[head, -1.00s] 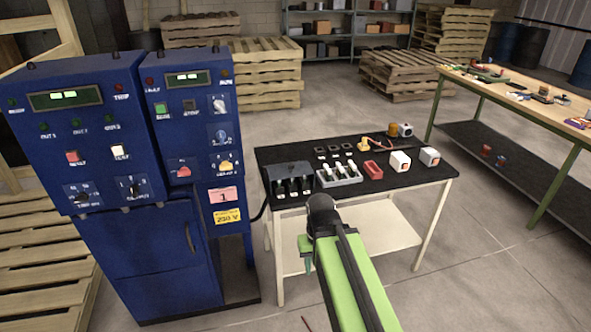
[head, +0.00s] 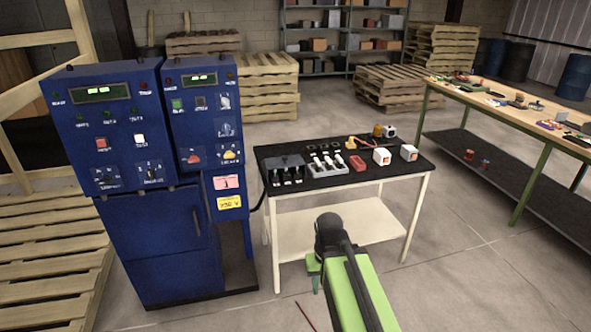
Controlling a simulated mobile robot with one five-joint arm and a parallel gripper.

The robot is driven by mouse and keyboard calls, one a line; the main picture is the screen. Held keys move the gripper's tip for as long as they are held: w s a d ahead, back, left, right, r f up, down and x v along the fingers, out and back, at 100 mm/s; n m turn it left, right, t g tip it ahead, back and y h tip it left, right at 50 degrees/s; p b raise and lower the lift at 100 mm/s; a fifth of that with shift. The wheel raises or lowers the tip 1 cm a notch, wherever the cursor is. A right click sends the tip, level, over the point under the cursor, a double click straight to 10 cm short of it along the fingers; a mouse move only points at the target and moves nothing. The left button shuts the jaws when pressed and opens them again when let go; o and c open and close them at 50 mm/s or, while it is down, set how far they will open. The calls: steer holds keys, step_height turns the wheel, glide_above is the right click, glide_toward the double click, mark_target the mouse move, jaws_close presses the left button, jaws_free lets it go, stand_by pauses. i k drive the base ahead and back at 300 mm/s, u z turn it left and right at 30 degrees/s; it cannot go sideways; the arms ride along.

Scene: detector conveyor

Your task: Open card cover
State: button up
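No part labelled as a card cover can be made out at this size. A blue control cabinet (head: 150,222) stands at the left, with displays, buttons and knobs above. Its lower door (head: 160,245) has a vertical handle and looks shut. A narrower blue panel (head: 205,125) beside it carries a pink label (head: 226,182) and a yellow label (head: 229,202). My gripper (head: 329,222) is the dark end of my green arm, in front of the black-topped table and apart from the cabinet. Its fingers cannot be made out, and I see nothing held.
The black-topped table (head: 335,187) holds a dark slotted block (head: 284,168), a grey tray (head: 325,171), a red bin (head: 356,162) and white cubes (head: 382,156). A workbench (head: 466,92) stands right. Pallets lie left and behind. Floor between table and workbench is clear.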

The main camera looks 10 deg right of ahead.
mark_target(291, 161)
steer(key=u, duration=0.2)
steer(key=i, duration=0.75)
steer(key=u, duration=0.25)
steer(key=k, duration=0.1)
steer(key=u, duration=2.6)
steer(key=k, duration=1)
steer(key=z, duration=1.9)
steer(key=i, duration=0.2)
steer(key=u, duration=0.45)
